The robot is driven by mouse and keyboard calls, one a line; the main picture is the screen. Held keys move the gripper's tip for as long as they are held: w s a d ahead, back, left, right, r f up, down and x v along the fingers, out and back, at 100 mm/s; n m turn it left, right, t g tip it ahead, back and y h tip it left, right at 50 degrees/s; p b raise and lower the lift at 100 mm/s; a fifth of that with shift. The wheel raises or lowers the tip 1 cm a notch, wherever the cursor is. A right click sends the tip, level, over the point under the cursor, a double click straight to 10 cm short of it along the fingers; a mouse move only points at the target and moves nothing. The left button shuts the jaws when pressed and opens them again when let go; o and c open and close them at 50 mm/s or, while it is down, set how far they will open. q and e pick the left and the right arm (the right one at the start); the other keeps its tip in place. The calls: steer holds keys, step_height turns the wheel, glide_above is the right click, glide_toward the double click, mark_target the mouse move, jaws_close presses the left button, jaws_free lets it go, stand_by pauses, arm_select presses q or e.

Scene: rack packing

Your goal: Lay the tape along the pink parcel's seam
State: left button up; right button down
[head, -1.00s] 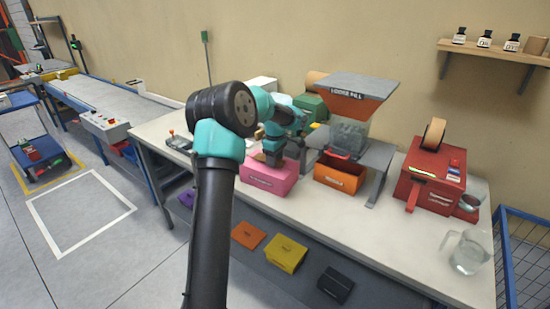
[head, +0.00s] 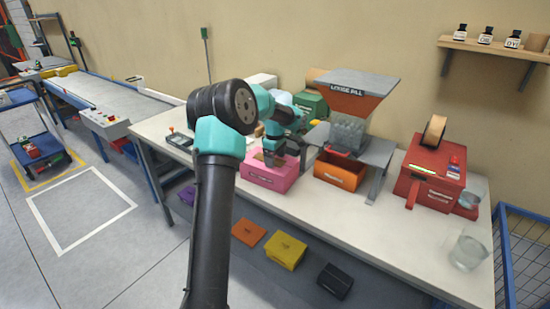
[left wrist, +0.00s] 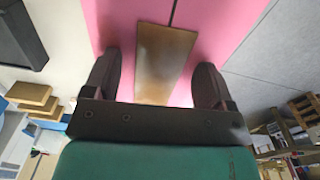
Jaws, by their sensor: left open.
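The pink parcel (head: 266,179) stands on the white workbench, in front of my left arm's end. In the left wrist view its pink top (left wrist: 230,25) shows a dark seam line (left wrist: 173,14). A brown strip of tape (left wrist: 165,58) lies over the seam line and runs roughly along it. I cannot tell whether it is pressed flat. My left gripper (left wrist: 157,82) is open above the parcel, with one finger on each side of the tape and a gap to it. In the head view the left gripper (head: 275,157) is just over the parcel top. My right gripper is not in view.
An orange box (head: 339,172) stands right of the parcel under a hopper (head: 352,92). A red tape machine (head: 430,178) and a glass vessel (head: 469,250) are farther right. The bench front (head: 390,235) is clear. A blue wire cage (head: 525,255) stands at the right.

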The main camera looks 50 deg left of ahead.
arm_select(q)
step_height(320, 180, up, 18)
steer(key=shift+f, duration=0.25)
stand_by(0.6)
steer(key=shift+f, duration=0.1)
